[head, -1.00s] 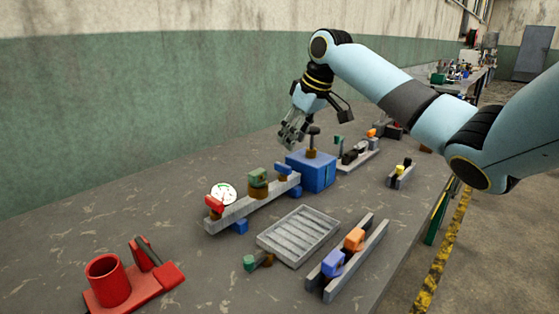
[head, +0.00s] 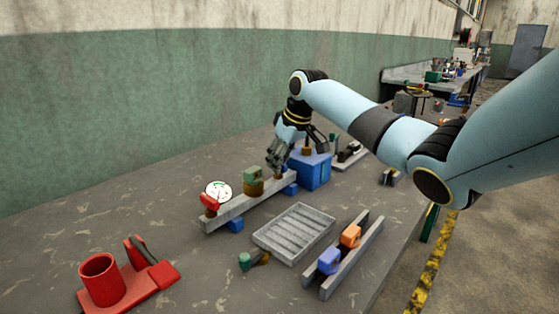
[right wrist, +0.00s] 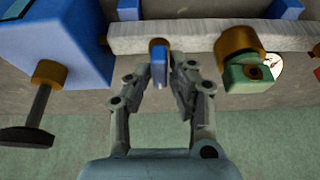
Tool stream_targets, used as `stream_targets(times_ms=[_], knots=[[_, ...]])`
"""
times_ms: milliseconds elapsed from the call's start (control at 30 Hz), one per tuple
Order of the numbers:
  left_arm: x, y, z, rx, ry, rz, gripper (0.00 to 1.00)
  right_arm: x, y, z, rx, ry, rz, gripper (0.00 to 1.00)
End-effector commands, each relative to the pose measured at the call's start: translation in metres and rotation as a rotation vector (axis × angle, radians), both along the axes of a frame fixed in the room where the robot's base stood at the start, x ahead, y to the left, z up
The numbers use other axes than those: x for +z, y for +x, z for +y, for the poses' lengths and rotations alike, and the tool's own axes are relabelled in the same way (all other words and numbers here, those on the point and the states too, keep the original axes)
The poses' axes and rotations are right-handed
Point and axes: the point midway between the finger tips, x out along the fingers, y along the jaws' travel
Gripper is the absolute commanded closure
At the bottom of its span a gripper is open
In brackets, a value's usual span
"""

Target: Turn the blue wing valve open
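The blue wing valve (right wrist: 158,66) sits on a brass stem on the grey bar in the right wrist view. In the head view my right gripper mostly covers it. My right gripper (right wrist: 157,84) is open, its two fingers on either side of the blue wing, with gaps visible. In the head view this gripper (head: 279,165) points down at the right end of the grey bar (head: 237,208). The wing stands in line with the fingers, across the bar. My left gripper is not in view.
A blue box (head: 313,172) stands close beside the bar's right end. A green valve (head: 252,175), a red wing (head: 210,200) and a round gauge (head: 218,189) are farther left. A slatted grey tray (head: 262,241) and a red holder (head: 101,282) lie in front.

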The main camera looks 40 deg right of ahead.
Motion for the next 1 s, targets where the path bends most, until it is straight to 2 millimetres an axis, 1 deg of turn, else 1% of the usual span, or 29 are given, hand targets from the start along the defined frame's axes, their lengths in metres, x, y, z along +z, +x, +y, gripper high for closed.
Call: stream_targets(times_ms=[33,133,367,533,667,867,1000], knots=[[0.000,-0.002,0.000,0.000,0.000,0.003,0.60,0.000,0.000,0.000,0.000,0.000,0.000,0.88],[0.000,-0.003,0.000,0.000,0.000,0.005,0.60,0.000,0.000,0.000,0.000,0.000,0.000,1.00],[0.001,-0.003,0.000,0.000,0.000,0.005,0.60,0.000,0.000,0.000,-0.003,0.000,0.000,1.00],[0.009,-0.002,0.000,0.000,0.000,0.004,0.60,0.002,0.000,0.000,-0.031,0.000,0.001,1.00],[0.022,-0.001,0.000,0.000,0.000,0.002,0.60,0.004,0.000,0.001,-0.088,0.002,0.001,1.00],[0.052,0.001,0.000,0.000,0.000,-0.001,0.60,0.007,0.000,0.002,-0.233,0.001,0.002,1.00],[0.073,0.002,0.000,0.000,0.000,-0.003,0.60,0.007,0.000,0.003,-0.363,0.002,0.001,1.00]])
